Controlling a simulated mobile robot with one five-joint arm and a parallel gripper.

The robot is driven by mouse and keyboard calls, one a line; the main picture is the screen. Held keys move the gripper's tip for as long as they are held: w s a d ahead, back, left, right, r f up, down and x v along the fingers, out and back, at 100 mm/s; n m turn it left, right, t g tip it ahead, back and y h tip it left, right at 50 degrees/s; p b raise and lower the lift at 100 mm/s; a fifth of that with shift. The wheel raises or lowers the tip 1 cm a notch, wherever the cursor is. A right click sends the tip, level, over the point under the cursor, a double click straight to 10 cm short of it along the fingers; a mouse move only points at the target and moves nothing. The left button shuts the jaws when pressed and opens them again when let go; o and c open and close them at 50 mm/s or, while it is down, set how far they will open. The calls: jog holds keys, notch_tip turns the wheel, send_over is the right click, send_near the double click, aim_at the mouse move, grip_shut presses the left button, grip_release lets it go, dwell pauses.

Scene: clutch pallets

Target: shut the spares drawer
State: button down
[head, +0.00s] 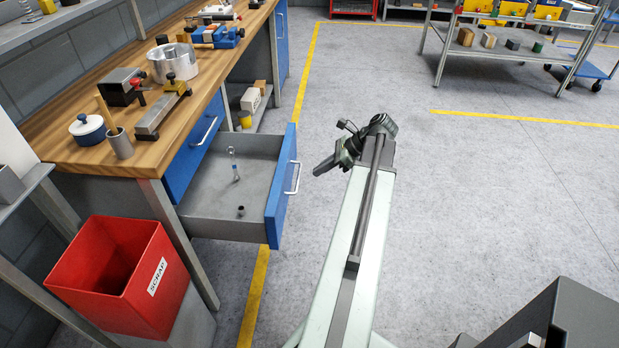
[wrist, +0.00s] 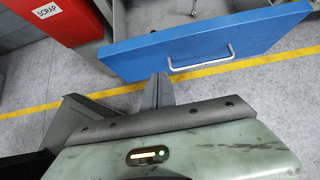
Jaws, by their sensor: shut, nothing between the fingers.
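The spares drawer (head: 205,203) stands pulled out from under the wooden workbench. Its blue front (head: 279,192) has a pale bar handle (head: 293,178) and faces right. A small dark cylinder and a clear upright item stand in its grey tray. In the wrist view the blue front (wrist: 130,57) and its handle (wrist: 200,61) fill the upper part. My gripper (head: 318,170) is shut and empty, just to the right of the drawer front in the head view. Its fingers (wrist: 158,82) point towards the front in the wrist view; whether they touch it I cannot tell.
A red scrap bin (head: 130,275) stands near the drawer's near side. The bench top (head: 75,135) holds a jar, vise-like tools and a metal ring.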

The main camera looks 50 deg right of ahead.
aim_at(283, 185)
jog(key=w+a+f+b, duration=0.1)
jog(key=w+f, duration=0.1)
jog(key=w+a+f+b, duration=0.1)
jog(key=w+a+b, duration=0.1)
jog(key=w, duration=0.1)
jog(key=w+a+f+b, duration=0.1)
jog(key=w+a+f, duration=0.1)
jog(key=w, duration=0.1)
jog(key=shift+w+a+f+b, duration=0.1)
jog(key=shift+w+f+b, duration=0.05)
jog(key=shift+f+b, duration=0.2)
jog(key=shift+w, duration=0.1)
